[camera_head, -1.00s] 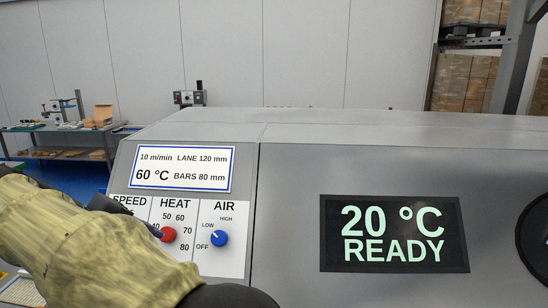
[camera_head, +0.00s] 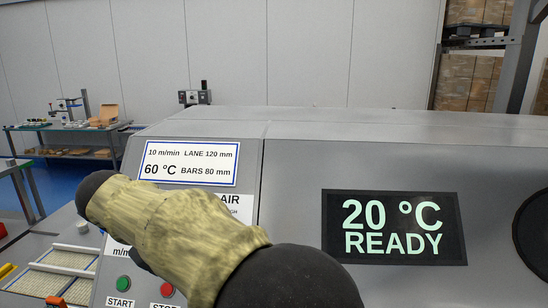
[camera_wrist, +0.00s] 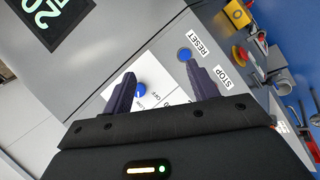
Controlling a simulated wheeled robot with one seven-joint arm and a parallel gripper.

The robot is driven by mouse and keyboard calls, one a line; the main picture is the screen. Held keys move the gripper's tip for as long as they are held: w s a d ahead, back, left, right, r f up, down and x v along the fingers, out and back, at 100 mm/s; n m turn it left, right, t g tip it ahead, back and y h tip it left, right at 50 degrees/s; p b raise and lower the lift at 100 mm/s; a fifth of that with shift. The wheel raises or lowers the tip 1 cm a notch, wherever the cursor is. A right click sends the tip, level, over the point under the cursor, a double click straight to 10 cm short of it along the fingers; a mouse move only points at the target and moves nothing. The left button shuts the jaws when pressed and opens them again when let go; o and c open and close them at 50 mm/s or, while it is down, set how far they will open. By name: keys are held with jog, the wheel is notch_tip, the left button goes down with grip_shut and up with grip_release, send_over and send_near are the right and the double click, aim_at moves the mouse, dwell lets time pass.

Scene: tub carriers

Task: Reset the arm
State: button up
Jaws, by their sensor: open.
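My gripper (camera_wrist: 162,86) is open and empty in the wrist view, its two dark fingers apart in front of the machine's control panel. The blue AIR knob (camera_wrist: 140,89) shows between the fingers, close to the left one; I cannot tell the distance. In the head view my sleeved arm crosses the panel and hides the knobs, and the gripper is mostly hidden behind it. The machine's display (camera_head: 394,228) reads 20 °C READY. A sign (camera_head: 189,163) above the panel reads 60 °C, 10 m/min, lane 120 mm, bars 80 mm.
A green START button (camera_head: 122,284) and a red STOP button (camera_head: 166,289) sit low on the panel. A blue RESET button (camera_wrist: 185,54) shows in the wrist view. A bench (camera_head: 75,140) stands behind.

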jog(key=w+d+f+m+g+y+b, duration=0.1)
jog(key=d+f+m, duration=0.1)
jog(key=d+f, duration=0.6)
jog(key=d+f+m+g+y, duration=0.1)
jog(key=d+f+g+y, duration=0.1)
jog(key=d+f, duration=0.6)
jog(key=s+d+f+m+y, duration=0.1)
jog(key=s+d+f+m, duration=0.2)
jog(key=s+d, duration=0.2)
jog(key=s+d+f+m, duration=0.3)
jog(key=s+d+f, duration=0.1)
jog(key=d, duration=0.6)
jog(key=shift+s+m+t+y+b, duration=0.4)
jog(key=shift+d+f, duration=0.1)
jog(key=shift+c, duration=0.2)
